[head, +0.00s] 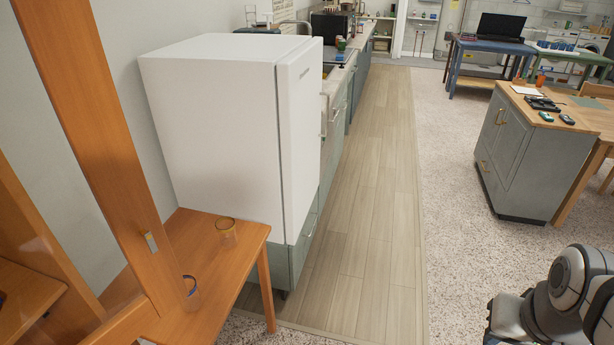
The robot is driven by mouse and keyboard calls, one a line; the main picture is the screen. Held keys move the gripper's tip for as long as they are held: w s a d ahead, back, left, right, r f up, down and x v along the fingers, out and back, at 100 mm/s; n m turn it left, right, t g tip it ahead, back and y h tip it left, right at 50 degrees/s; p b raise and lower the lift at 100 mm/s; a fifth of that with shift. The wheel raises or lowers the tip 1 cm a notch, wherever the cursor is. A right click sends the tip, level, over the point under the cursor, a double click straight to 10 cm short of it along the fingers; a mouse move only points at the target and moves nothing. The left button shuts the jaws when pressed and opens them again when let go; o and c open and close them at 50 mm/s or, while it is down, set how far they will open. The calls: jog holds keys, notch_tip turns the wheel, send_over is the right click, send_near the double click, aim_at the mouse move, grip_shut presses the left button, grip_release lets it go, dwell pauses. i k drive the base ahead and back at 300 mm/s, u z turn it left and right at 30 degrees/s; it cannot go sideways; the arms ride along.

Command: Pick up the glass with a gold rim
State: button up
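Part of my arm shows at the lower right, far from both glasses. My gripper's fingertips cannot be made out in the head view.
The wooden post (95,150) rises just left of the glasses. The white fridge (215,110) stands behind the table. A plank floor strip (370,200) and speckled floor (450,180) are clear. A grey cabinet island (530,155) stands at right.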

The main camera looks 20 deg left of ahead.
aim_at(227, 234)
jog(key=i, duration=1.75)
jog(key=u, duration=3.35)
jog(key=i, duration=1)
jog(key=z, duration=0.1)
